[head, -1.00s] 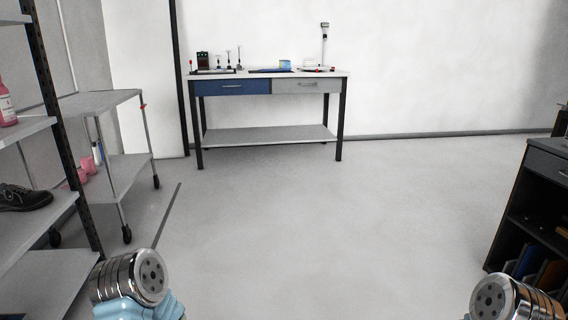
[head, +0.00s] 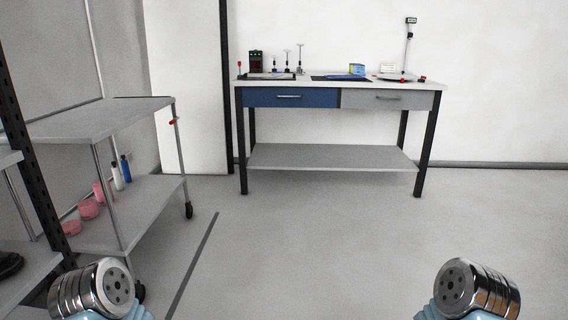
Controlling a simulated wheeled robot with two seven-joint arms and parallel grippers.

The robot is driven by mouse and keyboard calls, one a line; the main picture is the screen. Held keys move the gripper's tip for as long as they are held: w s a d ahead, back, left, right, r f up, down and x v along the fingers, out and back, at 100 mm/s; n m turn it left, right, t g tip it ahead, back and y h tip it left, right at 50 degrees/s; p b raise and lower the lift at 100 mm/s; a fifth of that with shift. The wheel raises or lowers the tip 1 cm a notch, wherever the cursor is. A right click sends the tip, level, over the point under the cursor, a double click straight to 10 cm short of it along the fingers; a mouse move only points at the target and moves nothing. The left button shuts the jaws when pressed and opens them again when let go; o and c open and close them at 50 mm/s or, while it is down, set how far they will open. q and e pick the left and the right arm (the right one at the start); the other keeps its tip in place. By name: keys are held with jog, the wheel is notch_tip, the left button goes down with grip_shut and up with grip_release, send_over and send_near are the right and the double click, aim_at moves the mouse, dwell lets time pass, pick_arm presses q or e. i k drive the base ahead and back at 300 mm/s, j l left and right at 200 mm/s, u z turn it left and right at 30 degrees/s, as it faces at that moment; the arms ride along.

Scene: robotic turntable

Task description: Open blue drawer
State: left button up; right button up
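The blue drawer (head: 291,97) is the left one of two drawers under the top of a workbench (head: 330,158) at the far wall. It looks shut, with a light bar handle (head: 289,97) across its front. A grey drawer (head: 387,100) sits beside it on the right. My two arms show at the bottom edge of the head view, left and right, well short of the bench. Neither gripper shows in the view.
A grey wheeled cart (head: 100,120) with pink containers and bottles on its lower shelf stands at the left. A dark-posted shelf (head: 36,180) is at the near left edge. Small instruments stand on the bench. The floor (head: 310,250) ahead is clear.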

aim_at(260, 97)
jog(key=i+j, duration=0.1)
jog(key=i, duration=2.4)
jog(key=l+z, duration=0.05)
jog(key=l, duration=0.05)
